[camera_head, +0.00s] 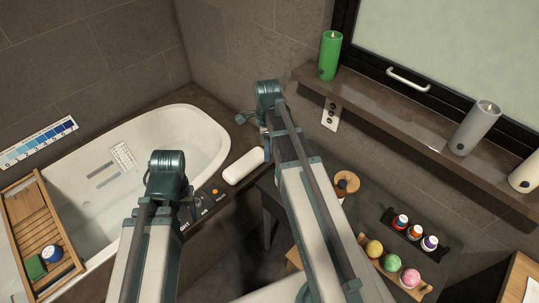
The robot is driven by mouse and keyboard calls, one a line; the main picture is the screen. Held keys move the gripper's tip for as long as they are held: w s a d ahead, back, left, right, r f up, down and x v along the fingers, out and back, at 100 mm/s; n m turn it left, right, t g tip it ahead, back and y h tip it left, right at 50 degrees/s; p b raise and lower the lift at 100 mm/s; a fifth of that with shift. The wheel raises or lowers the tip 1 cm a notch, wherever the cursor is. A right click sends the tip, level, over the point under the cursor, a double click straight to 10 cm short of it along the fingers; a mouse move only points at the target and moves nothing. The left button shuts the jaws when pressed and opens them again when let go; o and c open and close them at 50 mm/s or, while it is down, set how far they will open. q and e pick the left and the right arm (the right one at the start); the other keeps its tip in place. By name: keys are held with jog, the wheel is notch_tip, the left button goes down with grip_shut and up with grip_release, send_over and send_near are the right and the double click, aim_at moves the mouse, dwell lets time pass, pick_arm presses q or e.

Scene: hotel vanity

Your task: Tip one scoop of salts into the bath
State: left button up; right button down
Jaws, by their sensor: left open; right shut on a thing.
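The white bath (213,121) holds water and stands at the left. My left gripper (188,208) is open over the dark ledge at the bath's near right edge. It is partly hidden behind my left wrist. My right gripper (246,118) is above the far right end of the bath, near the wall, and mostly hidden by my wrist. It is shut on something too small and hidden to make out. A round wooden-topped container (347,183) stands on the dark counter, partly behind my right arm. I cannot tell whether it holds the salts.
A wooden bath tray (34,218) lies across the bath's left end with a blue and a green item. A white bar-shaped thing (243,166) lies on the ledge. Several small jars (414,231) and coloured balls stand at the right. A green candle (329,55) stands on the shelf.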

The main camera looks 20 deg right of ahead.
jog(key=shift+w+r+m, duration=0.1)
jog(key=shift+w+m, duration=0.25)
jog(key=shift+m, duration=0.45)
